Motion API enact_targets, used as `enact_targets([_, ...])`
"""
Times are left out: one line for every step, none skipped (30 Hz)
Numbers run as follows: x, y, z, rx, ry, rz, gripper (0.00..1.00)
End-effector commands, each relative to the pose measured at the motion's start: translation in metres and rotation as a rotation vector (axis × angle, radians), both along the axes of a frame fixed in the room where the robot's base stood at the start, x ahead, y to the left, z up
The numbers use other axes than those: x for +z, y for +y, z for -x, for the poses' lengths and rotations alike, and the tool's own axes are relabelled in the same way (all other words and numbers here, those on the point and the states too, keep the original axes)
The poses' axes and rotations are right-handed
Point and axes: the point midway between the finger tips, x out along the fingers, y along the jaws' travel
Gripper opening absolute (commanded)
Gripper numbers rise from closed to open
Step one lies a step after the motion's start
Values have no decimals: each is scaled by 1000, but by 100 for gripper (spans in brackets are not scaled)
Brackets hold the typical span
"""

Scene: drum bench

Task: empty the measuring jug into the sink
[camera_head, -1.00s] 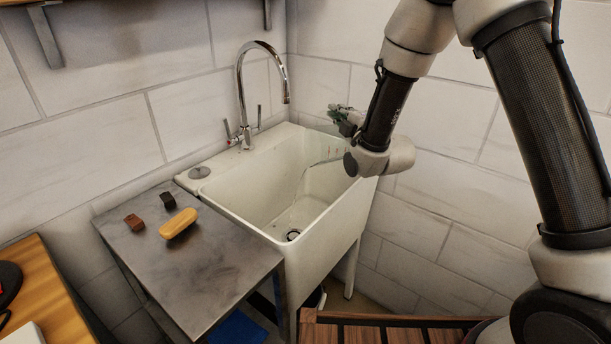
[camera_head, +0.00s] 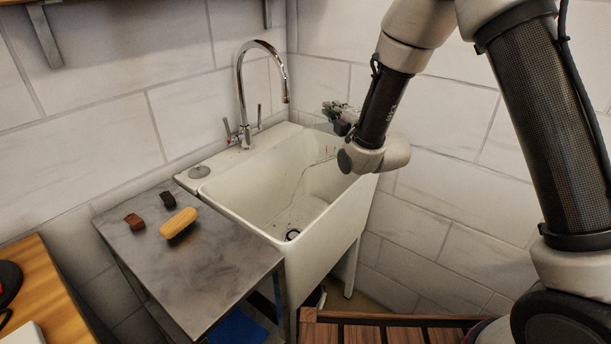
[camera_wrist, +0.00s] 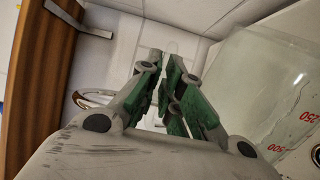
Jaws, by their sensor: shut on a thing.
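The measuring jug (camera_head: 328,149) is clear with red marks. In the head view it is over the right part of the white sink (camera_head: 222,198), partly hidden behind my arm, and looks tilted. In the wrist view the jug (camera_wrist: 262,80) fills the right side, with red numbers such as 250. My gripper (camera_wrist: 165,68) has its green-sided fingers close together beside the jug, shut on it; the exact grip is hard to see. The gripper (camera_head: 338,116) also shows small in the head view. A faint curved line runs below the jug; I cannot tell if it is water.
A chrome tap (camera_head: 240,90) arches at the sink's back left. A steel side table (camera_head: 215,262) holds a yellow sponge-like block (camera_head: 179,222) and two small dark blocks. Tiled walls stand close behind and right. A slatted wooden piece (camera_head: 390,330) is in front.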

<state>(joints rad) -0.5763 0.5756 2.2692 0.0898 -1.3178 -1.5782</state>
Motion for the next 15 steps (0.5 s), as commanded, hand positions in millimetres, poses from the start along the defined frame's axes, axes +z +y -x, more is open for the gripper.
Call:
enact_targets([1, 1, 0, 1, -3, 4, 0])
enact_targets([1, 2, 1, 1, -5, 7, 0])
enact_targets([1, 2, 1, 0, -7, 11, 0])
enact_targets([2, 3, 1, 0, -8, 14, 0])
enact_targets([2, 3, 2, 0, -10, 17, 0])
enact_targets([2, 4, 2, 0, -13, 22, 0])
enact_targets([2, 4, 2, 0, -15, 25, 0])
enact_targets([3, 5, 2, 0, -16, 29, 0])
enact_targets([3, 6, 3, -1, -18, 32, 0])
enact_targets([3, 6, 3, -1, -20, 35, 0])
enact_targets([3, 7, 3, -1, -22, 38, 0])
enact_targets([4, 8, 4, 0, -25, 45, 0])
enact_targets([4, 9, 5, 0, -29, 53, 0])
enact_targets([5, 11, 5, 1, -32, 59, 0])
enact_targets([6, 13, 7, 2, -38, 69, 0])
